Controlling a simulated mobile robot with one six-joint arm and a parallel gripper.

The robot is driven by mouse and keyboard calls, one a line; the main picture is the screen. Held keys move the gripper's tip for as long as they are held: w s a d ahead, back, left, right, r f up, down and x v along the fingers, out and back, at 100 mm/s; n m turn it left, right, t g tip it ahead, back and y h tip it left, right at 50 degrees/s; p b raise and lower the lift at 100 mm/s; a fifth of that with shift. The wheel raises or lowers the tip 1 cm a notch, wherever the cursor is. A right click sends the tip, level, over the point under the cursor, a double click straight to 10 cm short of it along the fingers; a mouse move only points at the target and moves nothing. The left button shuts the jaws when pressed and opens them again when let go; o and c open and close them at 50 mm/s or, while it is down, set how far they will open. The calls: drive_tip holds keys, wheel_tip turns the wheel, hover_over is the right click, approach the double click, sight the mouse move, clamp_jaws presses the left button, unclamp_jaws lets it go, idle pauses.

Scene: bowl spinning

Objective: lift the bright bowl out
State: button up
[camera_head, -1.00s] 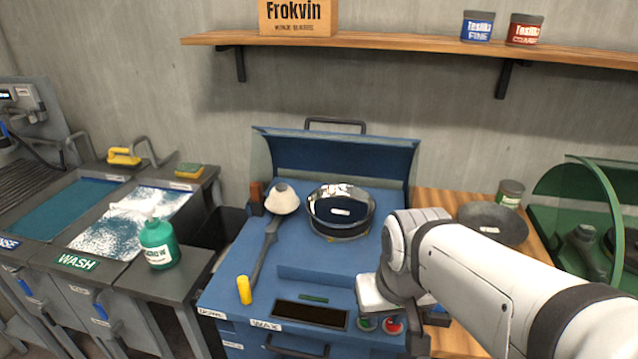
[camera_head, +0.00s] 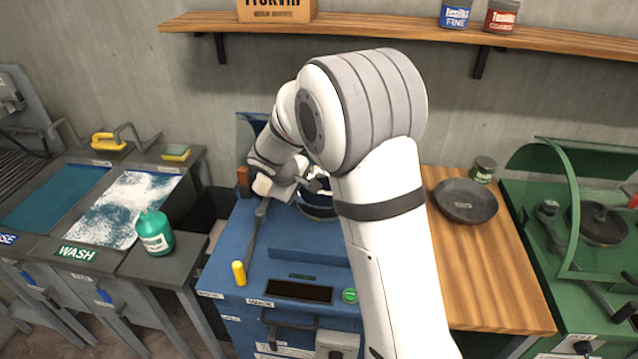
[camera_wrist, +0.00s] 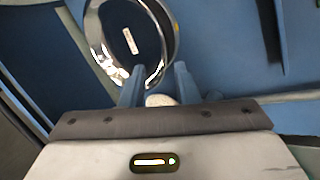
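The bright bowl (camera_head: 318,207) sits on the blue spinning machine, mostly hidden behind my arm in the head view. In the wrist view the shiny round bowl (camera_wrist: 125,25) has a dark inside and a small pale label. My gripper (camera_wrist: 158,70) is at the bowl's near rim, its two fingers apart, with part of the rim showing between the tips. I cannot tell whether they touch it. In the head view my gripper (camera_head: 312,183) is partly hidden by my wrist, just above the bowl.
A lever (camera_head: 257,235) with a yellow handle (camera_head: 239,273) lies left of the bowl. A dark pan (camera_head: 466,201) rests on the wooden top (camera_head: 490,270) at right. A green bottle (camera_head: 155,232) stands at left, and a green-hooded machine (camera_head: 560,215) at far right.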

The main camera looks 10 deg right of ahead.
drive_tip(key=shift+n, duration=0.3)
drive_tip(key=x, duration=0.3)
drive_tip(key=p+x, duration=0.1)
drive_tip(key=x, duration=0.1)
drive_tip(key=a+p+x, duration=0.1)
drive_tip(key=x, duration=0.2)
drive_tip(key=shift+w+d+f, duration=0.15)
drive_tip(key=shift+w+f, duration=0.2)
drive_tip(key=shift+f, duration=0.05)
drive_tip(key=shift+c, duration=0.6)
clamp_jaws()
drive_tip(key=shift+r, duration=0.1)
